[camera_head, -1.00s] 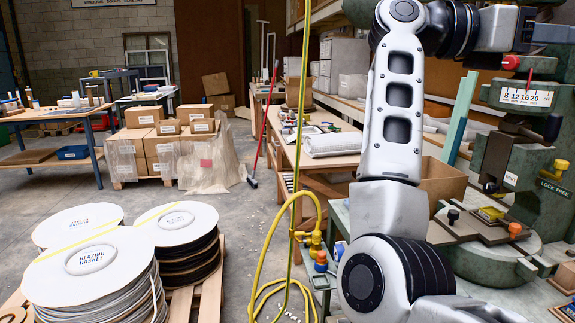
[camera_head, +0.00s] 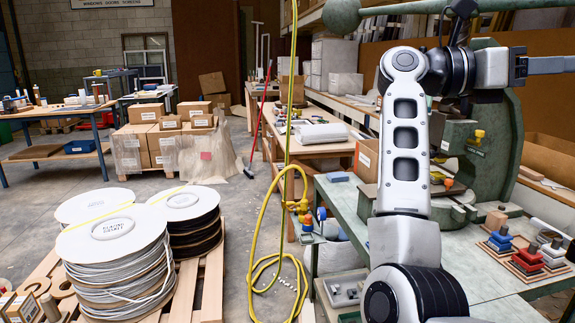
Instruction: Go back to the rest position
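One of my arms, with white and black links, rises from the bottom right and bends right at the top. It covers part of the green fly press (camera_head: 499,130). The press stands on the green-topped bench (camera_head: 480,262), with its ball weight (camera_head: 342,16) at the top. No fingertips of my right gripper can be made out; the arm runs on past the right edge. My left arm and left gripper are not in view.
Stacked blue, white and red-based pieces (camera_head: 527,262) sit on the bench at right. Reels of gasket (camera_head: 112,250) stand on a pallet (camera_head: 212,285) at left. A yellow hose (camera_head: 262,225) hangs beside the bench. Cartons (camera_head: 132,146) stand farther back.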

